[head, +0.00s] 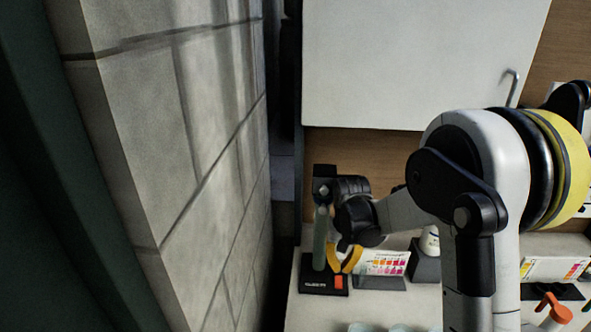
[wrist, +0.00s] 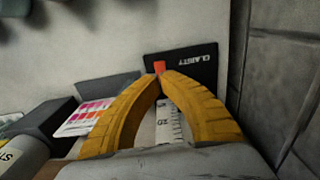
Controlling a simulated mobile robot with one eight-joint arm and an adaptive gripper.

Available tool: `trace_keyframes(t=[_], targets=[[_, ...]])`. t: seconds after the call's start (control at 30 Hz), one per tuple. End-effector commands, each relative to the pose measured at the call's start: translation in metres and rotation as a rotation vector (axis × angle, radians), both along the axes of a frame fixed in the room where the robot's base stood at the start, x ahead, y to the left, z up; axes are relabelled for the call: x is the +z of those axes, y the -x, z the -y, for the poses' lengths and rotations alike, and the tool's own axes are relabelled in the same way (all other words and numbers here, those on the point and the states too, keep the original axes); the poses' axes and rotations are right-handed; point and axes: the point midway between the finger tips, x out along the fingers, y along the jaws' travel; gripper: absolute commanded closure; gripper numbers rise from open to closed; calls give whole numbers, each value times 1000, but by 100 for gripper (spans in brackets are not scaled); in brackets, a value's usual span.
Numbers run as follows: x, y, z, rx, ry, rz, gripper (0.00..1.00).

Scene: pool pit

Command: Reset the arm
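My arm reaches down over the bench in the head view. My gripper (head: 346,262), with yellow fingers, is low over the bench beside a greenish upright tube (head: 320,238) on a black base (head: 312,282). In the wrist view my gripper (wrist: 161,76) has its fingertips drawn together, close to the orange piece on the base marked CLARITY (wrist: 200,62). A pale graduated strip (wrist: 168,124) shows in the gap between the fingers. I cannot tell whether it touches them.
A tiled wall (head: 200,150) stands close on the left. A white cabinet (head: 410,60) hangs above the bench. A colour chart (head: 382,262), a white bottle (head: 430,240) and an orange-handled item (head: 554,310) are to the right. Bare bench (head: 375,307) shows in front.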

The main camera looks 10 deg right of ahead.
Motion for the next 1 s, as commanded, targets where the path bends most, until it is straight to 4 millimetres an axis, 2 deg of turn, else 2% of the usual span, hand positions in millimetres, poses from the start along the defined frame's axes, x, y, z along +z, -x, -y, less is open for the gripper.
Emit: trace_keyframes(t=[0.13, 0.27, 0.4, 0.6, 0.77, 1.0], targets=[[16, 8, 0, 11, 0, 33, 100], [43, 26, 0, 31, 2, 97, 100], [73, 54, 0, 59, 5, 185, 100], [101, 100, 0, 97, 16, 311, 100], [108, 139, 0, 128, 27, 412, 100], [100, 188, 0, 170, 48, 548, 100]])
